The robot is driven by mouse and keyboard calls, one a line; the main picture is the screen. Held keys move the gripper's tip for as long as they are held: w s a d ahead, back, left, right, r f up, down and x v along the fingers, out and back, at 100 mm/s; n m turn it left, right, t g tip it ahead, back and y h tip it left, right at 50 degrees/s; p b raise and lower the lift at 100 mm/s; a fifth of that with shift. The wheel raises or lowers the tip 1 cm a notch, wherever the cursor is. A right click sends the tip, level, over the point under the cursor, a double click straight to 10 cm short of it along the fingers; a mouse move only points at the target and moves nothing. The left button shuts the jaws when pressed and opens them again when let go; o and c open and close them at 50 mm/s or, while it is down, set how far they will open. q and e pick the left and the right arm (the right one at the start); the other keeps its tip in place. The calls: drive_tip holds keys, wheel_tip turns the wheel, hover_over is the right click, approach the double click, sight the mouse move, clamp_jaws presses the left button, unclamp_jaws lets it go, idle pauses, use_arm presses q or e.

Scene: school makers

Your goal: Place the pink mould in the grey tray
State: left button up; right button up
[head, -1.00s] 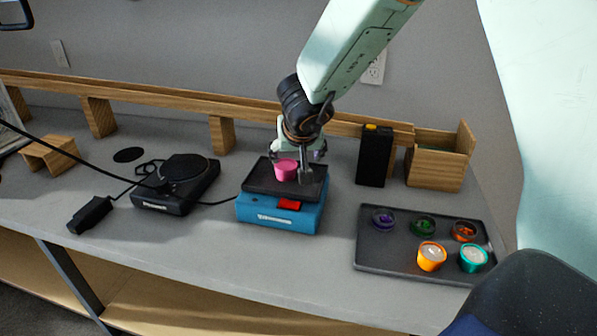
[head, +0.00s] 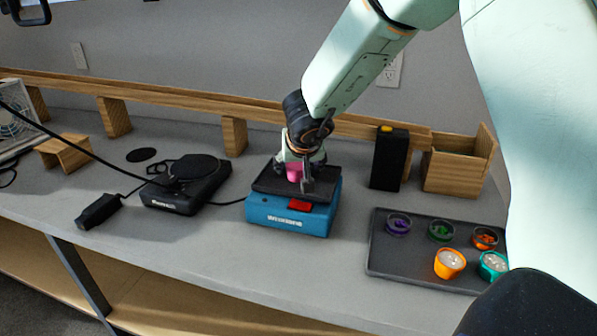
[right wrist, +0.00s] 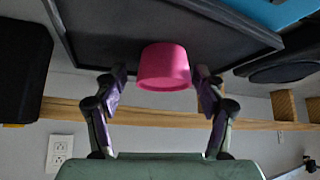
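The pink mould (head: 294,173) stands on the dark plate (head: 268,184) of a blue machine. It also shows in the right wrist view (right wrist: 165,68). My right gripper (head: 306,172) is down over the plate with its fingers on either side of the mould. In the right wrist view the gripper (right wrist: 161,78) is open, with a small gap beside the mould. The fingers partly hide the mould in the head view. The dark grey tray (head: 385,262) lies at the right of the bench and holds several coloured moulds.
The blue machine (head: 285,221) has a red switch. A black box (head: 388,158) and a wooden bin (head: 455,170) stand behind the tray. A black round-topped device (head: 186,183) with cables is on the left. The bench front is clear.

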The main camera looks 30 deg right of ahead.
drive_tip(key=shift+a+r, duration=0.15)
drive_tip(key=shift+a, duration=0.15)
drive_tip(key=c, duration=0.3)
drive_tip(key=shift+d, duration=0.15)
drive_tip(key=c, duration=0.8)
drive_tip(key=shift+o, duration=0.2)
